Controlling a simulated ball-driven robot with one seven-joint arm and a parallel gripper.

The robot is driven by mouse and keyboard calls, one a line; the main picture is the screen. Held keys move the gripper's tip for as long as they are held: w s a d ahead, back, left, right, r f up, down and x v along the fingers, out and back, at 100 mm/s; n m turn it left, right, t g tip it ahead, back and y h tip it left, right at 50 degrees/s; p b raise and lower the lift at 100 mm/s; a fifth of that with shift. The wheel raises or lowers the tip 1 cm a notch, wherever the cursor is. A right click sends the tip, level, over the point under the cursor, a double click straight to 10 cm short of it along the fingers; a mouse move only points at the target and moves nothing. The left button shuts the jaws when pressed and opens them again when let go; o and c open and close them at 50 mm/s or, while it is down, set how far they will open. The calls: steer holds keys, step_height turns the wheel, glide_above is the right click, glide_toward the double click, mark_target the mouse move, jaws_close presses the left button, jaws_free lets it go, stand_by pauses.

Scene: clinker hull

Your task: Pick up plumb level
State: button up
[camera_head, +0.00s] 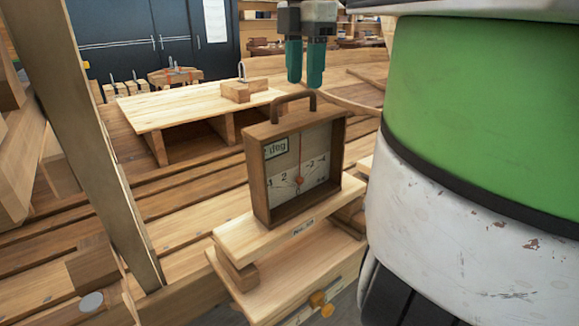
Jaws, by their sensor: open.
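The plumb level is a square brown wooden box (258,180) with a pale dial face, a red-centred pointer and a "deg" label. A dark arched handle stands on its top. It stands upright on a small wooden stand in the middle of the head camera view. My gripper (304,82) is above the handle, with its two teal fingers pointing down. The fingers look close together but apart, and nothing shows between them. The gripper looks clear of the handle, though the depth gap is hard to tell.
A low wooden platform (160,112) with a small wood block (236,92) lies behind. A slanted post (95,140) rises at left. My green and white body fills the right side.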

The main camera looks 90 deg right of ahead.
mark_target(302, 115)
steer(key=shift+w+a+f, duration=0.1)
steer(key=shift+w+f, duration=0.05)
steer(key=shift+f, duration=4.2)
jaws_close()
